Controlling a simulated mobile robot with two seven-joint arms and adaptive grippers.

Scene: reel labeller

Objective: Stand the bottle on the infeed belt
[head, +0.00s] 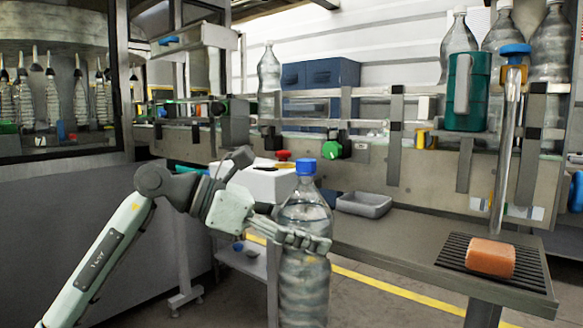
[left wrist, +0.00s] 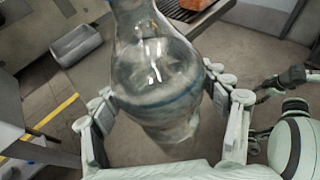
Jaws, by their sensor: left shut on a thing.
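A clear plastic bottle (head: 303,270) with a blue cap is upright in front of me. My left gripper (head: 308,240) is shut around its upper body and holds it in front of the line. In the left wrist view the bottle (left wrist: 160,85) fills the space between the two fingers. The bottle's base is cut off in the head view. The infeed belt (head: 375,160) runs across the back behind rails; its top surface is mostly hidden. The held bottle is nearer to me than the belt and apart from it.
Another clear bottle (head: 269,75) stands at the line, with several more at the right. A grey tray (head: 364,205) lies on the bench (head: 390,235). A teal jug (head: 467,95) stands on the line. An orange block (head: 490,257) rests on a black grate at the right.

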